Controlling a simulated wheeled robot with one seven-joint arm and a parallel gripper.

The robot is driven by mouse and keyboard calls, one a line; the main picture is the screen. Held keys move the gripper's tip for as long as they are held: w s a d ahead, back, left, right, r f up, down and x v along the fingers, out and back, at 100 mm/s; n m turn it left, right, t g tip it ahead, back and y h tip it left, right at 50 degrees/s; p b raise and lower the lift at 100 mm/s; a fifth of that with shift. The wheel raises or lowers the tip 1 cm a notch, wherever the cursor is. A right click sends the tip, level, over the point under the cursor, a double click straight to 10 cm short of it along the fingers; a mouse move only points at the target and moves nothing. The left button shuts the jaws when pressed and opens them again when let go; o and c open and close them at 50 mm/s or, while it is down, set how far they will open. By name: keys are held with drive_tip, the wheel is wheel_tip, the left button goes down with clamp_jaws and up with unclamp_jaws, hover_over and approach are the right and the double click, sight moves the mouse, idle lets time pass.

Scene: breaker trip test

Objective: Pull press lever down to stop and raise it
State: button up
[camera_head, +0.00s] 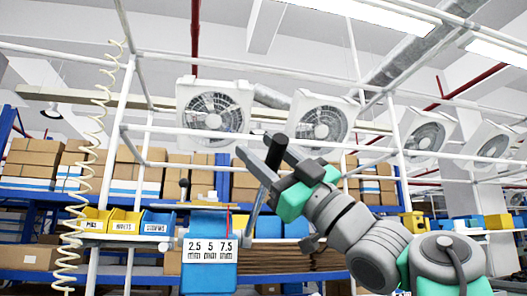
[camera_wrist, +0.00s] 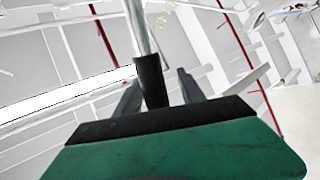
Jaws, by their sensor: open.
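The press lever is a silver rod (camera_head: 257,208) with a black handle (camera_head: 276,150). It rises tilted beside the blue press (camera_head: 208,277), which carries a white label reading 2.5, 5 and 7.5 mm. My gripper (camera_head: 262,162) is open at the lever's upper end. In the wrist view the black handle (camera_wrist: 151,80) shows between my two dark fingers, with the silver rod (camera_wrist: 138,28) running on beyond it. A gap shows between the handle and the right finger. Contact with the left finger cannot be told. My gripper partly hides the lever in the head view.
Yellow and blue labelled bins (camera_head: 124,221) stand left of the press. A coiled cream hose (camera_head: 98,130) hangs at the far left. A white frame with several fans (camera_head: 214,106) stands above. Shelves of cardboard boxes (camera_head: 28,158) fill the back.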

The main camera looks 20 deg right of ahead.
drive_tip(key=b+v, duration=0.2)
drive_tip(key=v, duration=0.5)
drive_tip(key=shift+s+d+f, duration=0.2)
drive_tip(key=shift+s+f, duration=0.05)
drive_tip(key=shift+s, duration=0.05)
